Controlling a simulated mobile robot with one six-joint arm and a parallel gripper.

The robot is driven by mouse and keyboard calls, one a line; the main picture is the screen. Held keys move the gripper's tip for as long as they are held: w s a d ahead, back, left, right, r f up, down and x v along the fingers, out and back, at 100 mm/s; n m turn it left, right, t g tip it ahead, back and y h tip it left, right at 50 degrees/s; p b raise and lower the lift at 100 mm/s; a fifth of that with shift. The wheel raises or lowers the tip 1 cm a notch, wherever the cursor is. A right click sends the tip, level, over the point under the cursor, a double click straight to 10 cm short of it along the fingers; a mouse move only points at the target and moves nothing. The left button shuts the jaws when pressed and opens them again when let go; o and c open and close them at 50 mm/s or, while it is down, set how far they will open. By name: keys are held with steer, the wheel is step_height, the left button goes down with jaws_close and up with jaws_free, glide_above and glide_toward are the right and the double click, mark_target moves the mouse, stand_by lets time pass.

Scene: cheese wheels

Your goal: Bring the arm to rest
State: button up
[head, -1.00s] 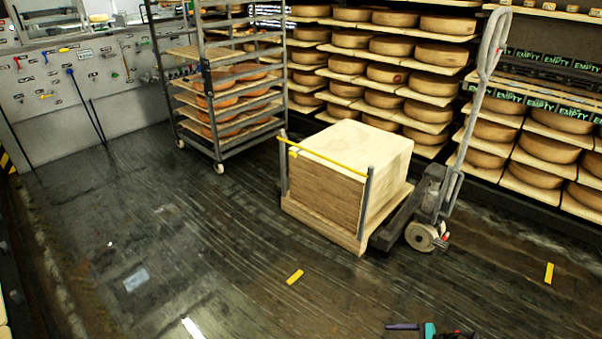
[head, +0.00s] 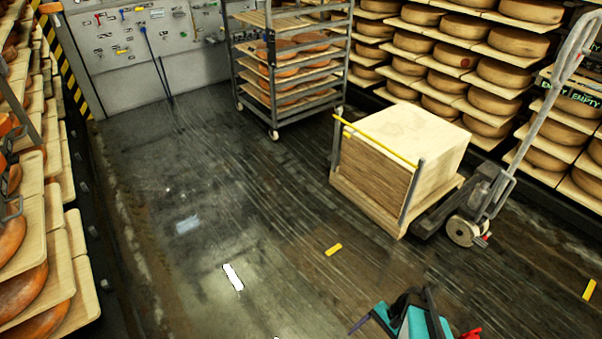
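My arm and gripper cannot be made out in the head view, so I cannot see how the arm is held or whether the gripper is open or shut. A teal and black object with a red part (head: 412,318) is cut off by the bottom edge, right of the middle. I cannot tell what it is.
A pallet jack (head: 503,185) stands beside a wooden block on a pallet (head: 375,215). A wheeled rack (head: 290,75) holds cheese wheels. Cheese shelves stand along the right (head: 500,45) and left (head: 62,255). The dark floor (head: 240,190) between is clear apart from tape marks.

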steer(key=s+a+r+n+g+h+p, duration=0.1)
steer(key=s+a+r+n+h+p, duration=0.1)
steer(key=s+r+n+h+p, duration=0.1)
steer(key=s+a+r+n+g+h+p, duration=0.1)
steer(key=s+a+r+n+h+p, duration=0.2)
steer(key=r, duration=0.6)
steer(key=shift+s+a+r+n+h+p, duration=0.25)
steer(key=shift+s+n+h+p, duration=0.45)
steer(key=shift+s+n+p, duration=1.15)
steer(key=shift+w+n+b, duration=0.25)
steer(key=shift+w+b, duration=0.1)
steer(key=shift+b, duration=0.15)
